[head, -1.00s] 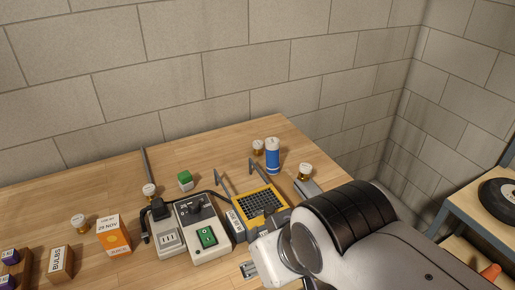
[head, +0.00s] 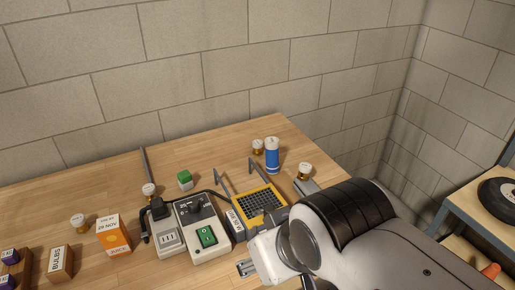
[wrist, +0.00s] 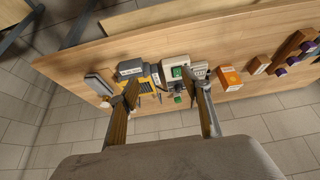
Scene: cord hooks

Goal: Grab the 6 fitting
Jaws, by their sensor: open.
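Several small brass fittings with white round tops stand on the wooden bench in the head view: one at the back (head: 258,147), one at the right (head: 304,171), one by the black plug (head: 149,190), and one at the left (head: 79,222). Their top marks are too small to read, so I cannot tell which is the 6 fitting. In the wrist view my gripper (wrist: 164,82) is open, its two fingers apart with nothing held, above the bench items. In the head view my arm hides most of the gripper.
A yellow-framed black grid (head: 260,201) with upright hooks, a grey switch box (head: 206,239) with a dark cord, a blue can (head: 272,156), a green-topped cube (head: 185,181) and an orange juice box (head: 113,236) crowd the bench. The back left of the bench is clear.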

